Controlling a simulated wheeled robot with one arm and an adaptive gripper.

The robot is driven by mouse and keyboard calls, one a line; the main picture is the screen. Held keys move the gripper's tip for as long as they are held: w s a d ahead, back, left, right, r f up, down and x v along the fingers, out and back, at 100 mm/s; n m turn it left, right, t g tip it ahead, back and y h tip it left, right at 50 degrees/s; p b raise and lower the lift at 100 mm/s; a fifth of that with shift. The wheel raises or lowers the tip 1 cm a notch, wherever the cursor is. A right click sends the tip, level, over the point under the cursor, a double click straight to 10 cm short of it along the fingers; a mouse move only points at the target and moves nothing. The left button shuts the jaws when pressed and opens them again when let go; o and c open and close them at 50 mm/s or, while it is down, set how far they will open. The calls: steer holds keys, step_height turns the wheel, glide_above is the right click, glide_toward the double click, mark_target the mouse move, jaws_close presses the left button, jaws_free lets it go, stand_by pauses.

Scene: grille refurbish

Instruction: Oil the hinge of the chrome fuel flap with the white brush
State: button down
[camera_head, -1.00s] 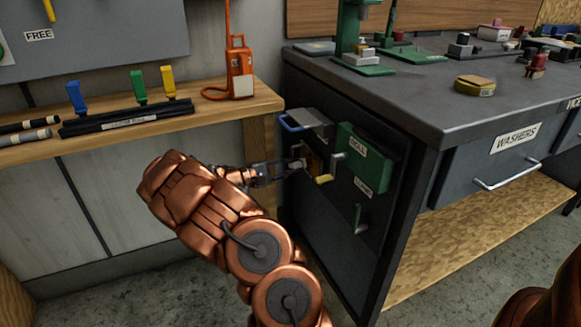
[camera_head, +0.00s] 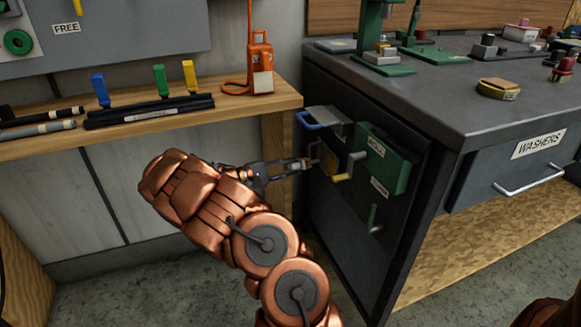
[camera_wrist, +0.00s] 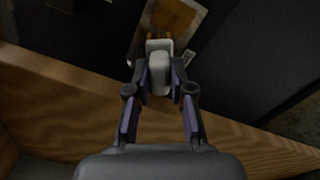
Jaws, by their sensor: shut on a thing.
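My gripper (camera_head: 290,167) is shut on the white brush (camera_wrist: 159,58), whose pale block sits between the fingertips in the wrist view. Orange-brown bristles seem to show beyond it. The brush points at the dark side of the workbench, in front of a small yellow-brown panel (camera_head: 329,160). That panel also shows in the wrist view (camera_wrist: 172,17) as an orange-brown patch with a pale edge. I cannot tell whether the brush touches it. A silver metal piece with a blue handle (camera_head: 328,118), possibly the chrome flap, is just above. The hinge is not clearly visible.
The wooden shelf (camera_head: 240,105) lies left, carrying an orange can (camera_head: 260,68) and colored clips. The shelf edge runs close under my gripper in the wrist view.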

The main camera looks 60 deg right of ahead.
steer(key=shift+w+a, duration=0.1)
steer(key=shift+v, duration=1.35)
